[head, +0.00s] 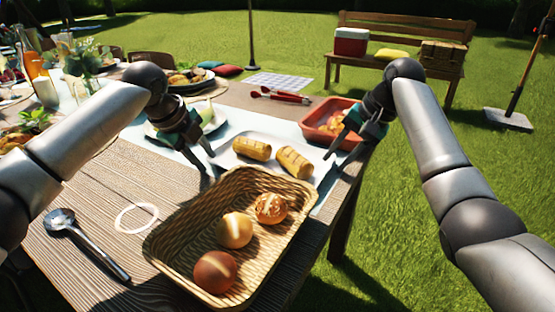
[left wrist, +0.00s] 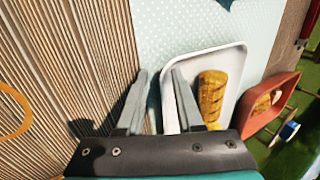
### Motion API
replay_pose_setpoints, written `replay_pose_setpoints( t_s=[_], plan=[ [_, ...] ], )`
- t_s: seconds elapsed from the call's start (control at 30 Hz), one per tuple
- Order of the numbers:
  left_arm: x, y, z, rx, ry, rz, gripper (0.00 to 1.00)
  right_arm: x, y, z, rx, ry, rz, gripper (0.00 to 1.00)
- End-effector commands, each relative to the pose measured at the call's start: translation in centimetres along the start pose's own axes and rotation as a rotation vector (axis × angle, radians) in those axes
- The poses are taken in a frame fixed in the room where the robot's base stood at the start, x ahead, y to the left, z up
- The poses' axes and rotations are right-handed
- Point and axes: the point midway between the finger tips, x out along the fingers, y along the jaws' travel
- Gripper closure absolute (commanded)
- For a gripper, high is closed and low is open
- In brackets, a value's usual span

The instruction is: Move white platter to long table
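The white platter (head: 226,158) lies on the wooden table (head: 95,185) behind the bread basket, bearing two pieces of corn (head: 294,163). My left gripper (head: 205,165) is at the platter's left end. In the left wrist view its two fingers (left wrist: 161,80) are apart, around the near-left rim of the platter (left wrist: 226,59); whether they touch it I cannot tell. My right gripper (head: 338,158) is at the platter's right end with its fingers apart. Its contact with the rim is unclear. The basket hides the platter's near edge.
A wicker basket (head: 165,236) with three bread rolls stands close in front. A red-orange dish (head: 318,121) sits close behind my right gripper. A plate (head: 158,130) is behind my left gripper. A ladle (head: 90,245) lies at left. A bench (head: 395,60) stands on the grass.

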Motion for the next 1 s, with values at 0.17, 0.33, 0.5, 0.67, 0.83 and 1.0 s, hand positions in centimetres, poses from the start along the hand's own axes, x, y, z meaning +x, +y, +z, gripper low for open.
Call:
replay_pose_setpoints(
  t_s=[0.17,0.33,0.5,0.67,0.83,1.0],
  plan=[
    [-0.1,-0.1,-0.1,0.002,0.002,-0.002,0.65,0.0,-0.1,0.1,-0.002,-0.002,-0.001,0.65],
    [-0.6,-0.4,-0.2,0.002,0.003,-0.002,0.65,-0.5,-0.4,0.1,-0.002,-0.003,-0.001,0.65],
    [-1.8,-1.0,-0.2,0.003,0.004,-0.003,0.65,-1.7,-1.0,0.1,-0.003,-0.003,-0.002,0.65],
    [-3.3,-1.8,-0.2,0.003,0.004,-0.003,0.65,-3.2,-1.8,0.1,-0.003,-0.003,-0.002,0.65],
    [-5.0,-2.6,-0.2,0.003,0.004,-0.003,0.65,-4.9,-2.6,0.1,-0.003,-0.003,-0.002,0.65],
    [-6.6,-3.4,-0.2,0.003,0.004,-0.003,0.65,-6.6,-3.4,0.1,-0.003,-0.003,-0.002,0.65]
  ],
)
